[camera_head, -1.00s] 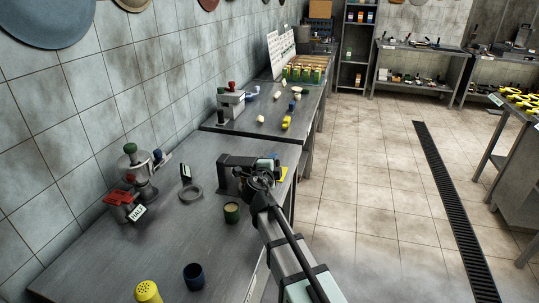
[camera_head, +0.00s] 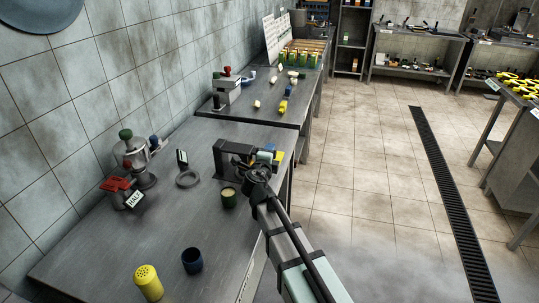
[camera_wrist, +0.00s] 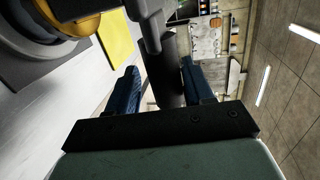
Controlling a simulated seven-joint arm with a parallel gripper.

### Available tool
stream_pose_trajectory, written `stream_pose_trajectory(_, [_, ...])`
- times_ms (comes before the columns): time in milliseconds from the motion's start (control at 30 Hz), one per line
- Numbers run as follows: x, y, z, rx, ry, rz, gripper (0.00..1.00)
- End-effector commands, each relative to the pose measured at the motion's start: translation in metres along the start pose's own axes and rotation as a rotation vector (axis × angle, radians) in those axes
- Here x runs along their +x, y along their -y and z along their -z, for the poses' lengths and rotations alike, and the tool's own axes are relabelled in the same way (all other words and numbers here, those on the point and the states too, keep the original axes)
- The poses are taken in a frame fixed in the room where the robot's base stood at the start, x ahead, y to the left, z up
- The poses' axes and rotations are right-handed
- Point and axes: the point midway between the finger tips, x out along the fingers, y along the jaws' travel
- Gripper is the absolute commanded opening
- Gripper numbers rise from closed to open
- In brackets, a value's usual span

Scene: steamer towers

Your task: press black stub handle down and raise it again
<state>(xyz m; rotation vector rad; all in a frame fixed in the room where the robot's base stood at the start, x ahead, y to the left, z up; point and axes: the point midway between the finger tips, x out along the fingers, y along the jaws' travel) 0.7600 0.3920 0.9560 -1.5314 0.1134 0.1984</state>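A dark grey-black stub handle (camera_wrist: 170,70) rises between the two blue fingers of my gripper (camera_wrist: 158,72) in the wrist view. A grey piece (camera_wrist: 148,22) joins its far end. The fingers stand on either side of the stub, and a narrow gap shows on its left. The right finger lies close against it; contact is unclear. In the head view my gripper (camera_head: 268,159) is at the right end of a dark machine (camera_head: 232,158) near the table's right edge. My wrist hides the handle there.
A yellow patch (camera_wrist: 117,36) lies beside the handle. A metal pot (camera_head: 134,154) and a HALT sign (camera_head: 134,200) stand left.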

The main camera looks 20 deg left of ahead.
Motion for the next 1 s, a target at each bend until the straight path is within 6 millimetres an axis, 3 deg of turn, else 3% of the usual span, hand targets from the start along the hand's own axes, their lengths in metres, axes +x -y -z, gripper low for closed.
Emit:
stream_pose_trajectory(100, [0.0,0.0,0.0,0.0,0.0,0.0,0.57])
stream_pose_trajectory(467, [-0.008,0.002,0.0,-0.002,0.001,0.003,0.57])
stream_pose_trajectory(1000, [-0.104,0.001,0.001,-0.002,0.002,0.003,0.57])
